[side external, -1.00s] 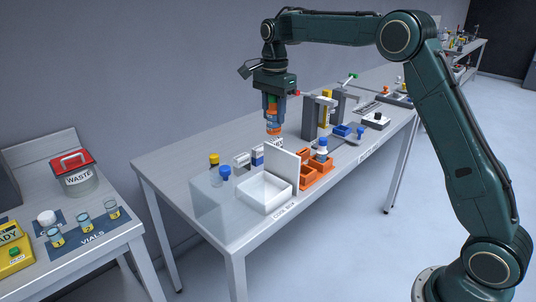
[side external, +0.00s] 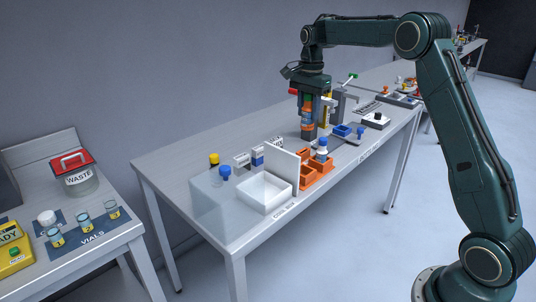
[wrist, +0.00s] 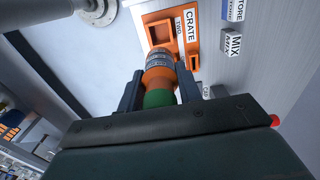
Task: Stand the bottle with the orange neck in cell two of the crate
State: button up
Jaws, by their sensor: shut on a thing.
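My gripper (side external: 307,108) is shut on an orange bottle with a grey label band (side external: 307,121). The wrist view shows my gripper (wrist: 158,82) with a finger on each side of the bottle (wrist: 159,62) and a green part near the palm. The orange crate (side external: 323,181) stands on the bench below the bottle in the side view. In the wrist view, the crate (wrist: 150,20) shows an open cell beside a "TWO" label, and the bottle's far end overlaps that cell's edge. The bottle appears above the crate, apart from it. A blue-and-white bottle (side external: 321,151) stands at the crate.
A white upright panel (side external: 283,165) and white open tray (side external: 264,190) stand left of the crate. Grey posts (side external: 338,105) rise behind, close to my gripper in the picture. Yellow-topped (side external: 214,160) and blue-topped (side external: 224,173) items stand at the left end.

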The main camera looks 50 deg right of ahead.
aim_at(307, 127)
notch_tip(307, 127, down, 14)
dwell(0.4)
jog(key=shift+f, duration=2.05)
jog(key=shift+f, duration=0.4)
jog(key=o, duration=0.9)
jog(key=shift+c, duration=0.2)
jog(key=shift+o, duration=0.7)
jog(key=shift+s+f, duration=0.2)
jog(key=shift+r, duration=0.2)
jog(key=r, duration=1.2)
jog(key=shift+w+r, duration=0.2)
jog(key=shift+r, duration=0.2)
